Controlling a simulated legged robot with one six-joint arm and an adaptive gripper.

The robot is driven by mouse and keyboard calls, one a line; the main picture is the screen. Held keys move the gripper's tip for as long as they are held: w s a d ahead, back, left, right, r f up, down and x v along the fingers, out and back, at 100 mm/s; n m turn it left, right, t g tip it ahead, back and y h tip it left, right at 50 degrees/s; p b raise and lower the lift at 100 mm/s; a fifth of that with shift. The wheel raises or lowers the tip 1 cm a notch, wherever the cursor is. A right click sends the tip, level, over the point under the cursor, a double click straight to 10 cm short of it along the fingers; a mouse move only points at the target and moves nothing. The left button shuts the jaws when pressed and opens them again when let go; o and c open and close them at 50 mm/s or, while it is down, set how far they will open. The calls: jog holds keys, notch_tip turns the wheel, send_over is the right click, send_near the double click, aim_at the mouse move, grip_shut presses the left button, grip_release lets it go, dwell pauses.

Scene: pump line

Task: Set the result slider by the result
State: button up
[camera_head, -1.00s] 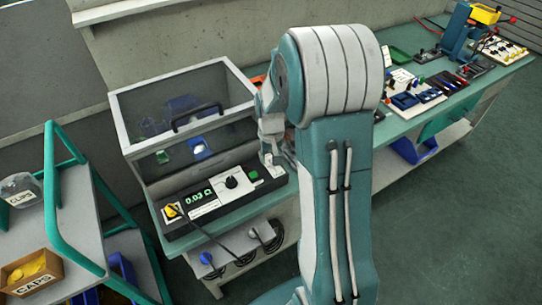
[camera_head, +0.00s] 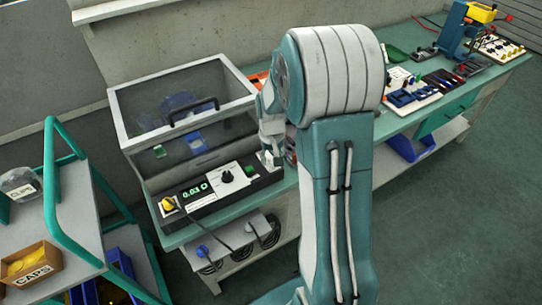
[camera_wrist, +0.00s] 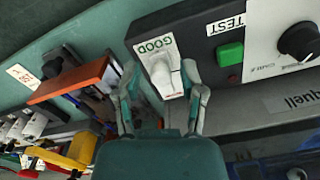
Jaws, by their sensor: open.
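The black tester (camera_head: 215,196) stands on the bench below a lidded clear case, with a lit green display (camera_head: 194,191) that reads 0.03. The result slider is at the tester's end, with a white handle (camera_wrist: 166,78) beside a label reading GOOD (camera_wrist: 154,45). My gripper (camera_wrist: 161,72) is open, one finger on each side of the white handle. Whether a finger touches it, I cannot tell. In the head view my gripper (camera_head: 271,158) covers the slider. The green TEST button (camera_wrist: 230,54) is beside the slider.
A black rotary knob (camera_wrist: 299,41) is beyond the button. An orange-topped thing (camera_wrist: 70,80) stands close to the left finger in the wrist view. The case (camera_head: 185,110) rises behind the tester. A trolley (camera_head: 75,190) stands at left.

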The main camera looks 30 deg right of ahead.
aim_at(271, 159)
jog(key=shift+w+r, duration=0.1)
jog(key=shift+r, duration=0.3)
notch_tip(271, 159, up, 11)
dwell(0.4)
jog(key=shift+r, duration=0.15)
jog(key=s+a+r+n+t, duration=0.1)
jog(key=s+a+r+t, duration=0.1)
jog(key=s, duration=0.4)
jog(key=s+a+r+n+t, duration=0.1)
jog(key=s+a+r+t, duration=0.1)
jog(key=s+a+r, duration=0.2)
jog(key=s+a+r+n+t, duration=0.1)
jog(key=s+a+r, duration=0.2)
jog(key=s+a, duration=0.3)
jog(key=s, duration=0.3)
jog(key=shift+s+a+r+t, duration=0.2)
jog(key=shift+s+a+t, duration=0.1)
jog(key=shift+s+t, duration=0.1)
jog(key=shift+w+d, duration=0.1)
jog(key=shift+w, duration=0.05)
